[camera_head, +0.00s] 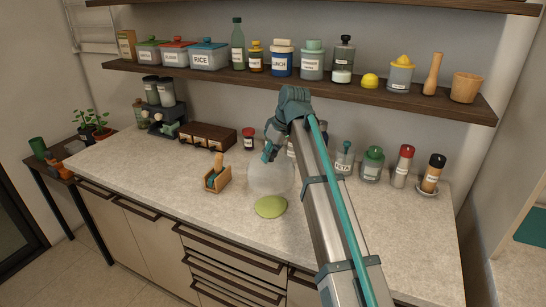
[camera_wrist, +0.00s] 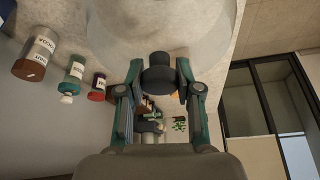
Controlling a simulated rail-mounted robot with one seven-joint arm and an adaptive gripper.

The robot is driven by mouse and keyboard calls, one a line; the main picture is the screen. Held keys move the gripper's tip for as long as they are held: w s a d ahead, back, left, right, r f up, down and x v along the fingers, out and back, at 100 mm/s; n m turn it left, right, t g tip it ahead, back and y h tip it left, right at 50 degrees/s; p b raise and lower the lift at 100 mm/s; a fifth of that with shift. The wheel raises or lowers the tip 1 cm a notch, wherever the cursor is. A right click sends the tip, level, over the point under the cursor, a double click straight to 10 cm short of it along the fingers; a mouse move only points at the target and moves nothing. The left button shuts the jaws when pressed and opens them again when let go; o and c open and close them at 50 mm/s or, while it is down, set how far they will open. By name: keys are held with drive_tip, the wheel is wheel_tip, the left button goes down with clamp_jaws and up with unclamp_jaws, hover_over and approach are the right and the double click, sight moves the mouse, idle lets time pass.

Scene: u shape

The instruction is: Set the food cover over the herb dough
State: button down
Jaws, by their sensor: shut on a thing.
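The herb dough (camera_head: 270,207) is a flat green round on the counter, near the front edge in the head view. The food cover (camera_head: 268,180) is a clear, whitish dome just behind and above the dough in that view. Its bottom edge is faint, so I cannot tell how high it hangs. My gripper (camera_head: 269,152) is at the top of the cover. In the wrist view my gripper (camera_wrist: 158,86) is shut on the cover's dark knob (camera_wrist: 158,72), and the cloudy dome (camera_wrist: 160,25) spreads beyond it. The dough cannot be made out in the wrist view.
A small wooden holder (camera_head: 217,180) stands left of the dough on the counter (camera_head: 150,185). Jars and shakers (camera_head: 373,163) line the back right, partly behind my arm. A dark wooden box (camera_head: 207,136) is at the back left. A loaded shelf (camera_head: 215,79) hangs above. The front left counter is clear.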

sight(273, 159)
drive_tip(key=shift+f+b, duration=1.65)
drive_tip(key=shift+f, duration=1.2)
drive_tip(key=shift+f+b, duration=0.65)
drive_tip(key=shift+f, duration=2.5)
drive_tip(key=shift+f, duration=0.2)
drive_tip(key=c, duration=0.7)
unclamp_jaws()
drive_tip(key=shift+r, duration=0.2)
drive_tip(key=shift+r+p, duration=2.55)
drive_tip(key=shift+r, duration=1.3)
